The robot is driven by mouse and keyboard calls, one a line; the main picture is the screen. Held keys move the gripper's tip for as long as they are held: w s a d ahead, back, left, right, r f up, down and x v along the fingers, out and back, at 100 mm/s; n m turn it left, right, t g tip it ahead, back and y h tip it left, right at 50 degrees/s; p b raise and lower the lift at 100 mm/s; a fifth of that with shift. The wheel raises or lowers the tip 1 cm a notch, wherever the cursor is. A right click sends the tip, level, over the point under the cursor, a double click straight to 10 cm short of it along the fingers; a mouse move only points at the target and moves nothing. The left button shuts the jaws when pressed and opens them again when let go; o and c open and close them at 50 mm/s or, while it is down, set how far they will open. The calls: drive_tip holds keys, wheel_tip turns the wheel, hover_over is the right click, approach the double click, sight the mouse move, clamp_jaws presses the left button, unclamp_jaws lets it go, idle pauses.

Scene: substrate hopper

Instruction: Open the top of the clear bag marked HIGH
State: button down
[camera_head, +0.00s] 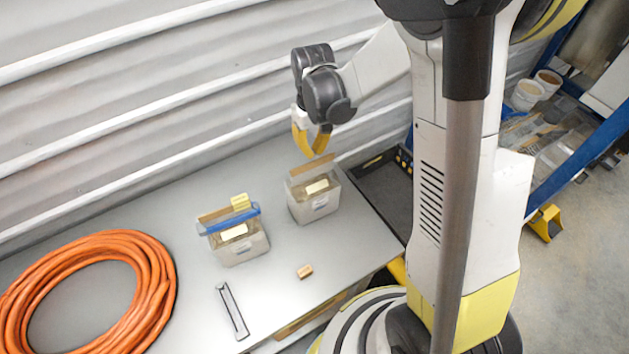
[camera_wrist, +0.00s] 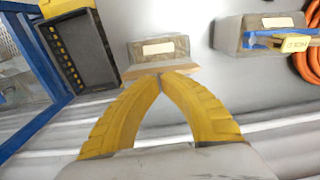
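Two clear bags of brown-grey material stand upright on the grey table. The left bag (camera_head: 241,246) has a blue strip (camera_head: 229,218) across its top with a yellow tab (camera_head: 240,202); it also shows at the right of the wrist view (camera_wrist: 232,36). The right bag (camera_head: 313,207) has a tan strip (camera_head: 311,165) along its top and no blue strip; it also shows in the wrist view (camera_wrist: 159,47). I cannot surely read which is marked HIGH. My gripper (camera_head: 315,154) is over the right bag's back top edge, its yellow fingertips (camera_wrist: 160,77) together at the tan strip; no grip on it shows.
An orange hose coil (camera_head: 150,300) lies at the left of the table. A dark flat bar (camera_head: 232,311) and a small tan block (camera_head: 305,271) lie in front of the bags. A black tray (camera_head: 386,190) is right of the right bag. A ribbed wall (camera_head: 120,120) runs close behind.

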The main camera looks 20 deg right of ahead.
drive_tip(key=shift+f+b, duration=1.6)
drive_tip(key=shift+f, duration=0.1)
idle(0.5)
drive_tip(key=shift+r, duration=0.3)
drive_tip(key=shift+w, duration=0.15)
idle(0.4)
drive_tip(key=shift+w+a, duration=0.2)
drive_tip(key=shift+w, duration=1.05)
drive_tip(key=shift+f+b, duration=0.1)
drive_tip(key=shift+b, duration=0.2)
drive_tip(key=shift+f+b, duration=0.6)
